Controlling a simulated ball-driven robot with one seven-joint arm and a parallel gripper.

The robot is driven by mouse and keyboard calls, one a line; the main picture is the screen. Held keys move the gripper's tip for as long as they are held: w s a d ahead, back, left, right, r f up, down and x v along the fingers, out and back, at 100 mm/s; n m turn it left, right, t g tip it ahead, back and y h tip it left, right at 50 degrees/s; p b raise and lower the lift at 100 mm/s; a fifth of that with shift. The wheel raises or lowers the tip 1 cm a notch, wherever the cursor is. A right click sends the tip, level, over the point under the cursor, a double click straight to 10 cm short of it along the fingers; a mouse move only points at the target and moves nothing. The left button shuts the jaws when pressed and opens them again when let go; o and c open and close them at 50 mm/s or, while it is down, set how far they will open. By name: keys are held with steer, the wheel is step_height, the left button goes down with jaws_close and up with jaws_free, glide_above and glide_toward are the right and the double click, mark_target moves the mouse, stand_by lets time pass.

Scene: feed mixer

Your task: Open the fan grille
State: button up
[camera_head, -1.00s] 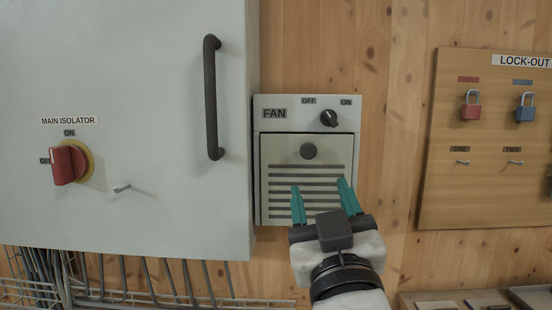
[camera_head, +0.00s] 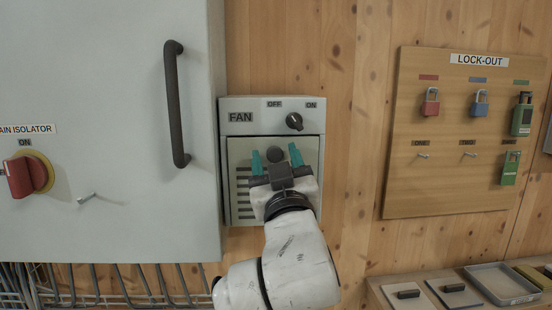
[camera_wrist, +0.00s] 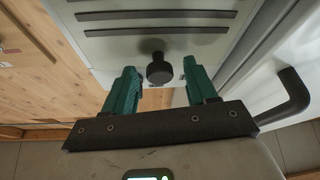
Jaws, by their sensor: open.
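The fan grille (camera_head: 240,208) is a pale panel with dark horizontal slots, set in the grey FAN box (camera_head: 258,129) on the wooden wall. It looks closed in the head view. Its dark round knob (camera_head: 275,154) sits near the panel's top, and it also shows in the wrist view (camera_wrist: 159,69). My gripper (camera_head: 276,158) is open in front of the grille, with its teal fingers on either side of the knob's line. In the wrist view the knob appears between and beyond the fingertips (camera_wrist: 160,80); contact does not show. My gripper hides part of the slots.
A grey cabinet with a dark vertical handle (camera_head: 175,104) stands close at the left. A switch knob (camera_head: 294,121) is above the grille. The lock-out board (camera_head: 400,190) hangs at the right, above a shelf with a tray (camera_head: 502,284). Bare wall separates box and board.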

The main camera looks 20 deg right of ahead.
jaws_close()
stand_by(0.4)
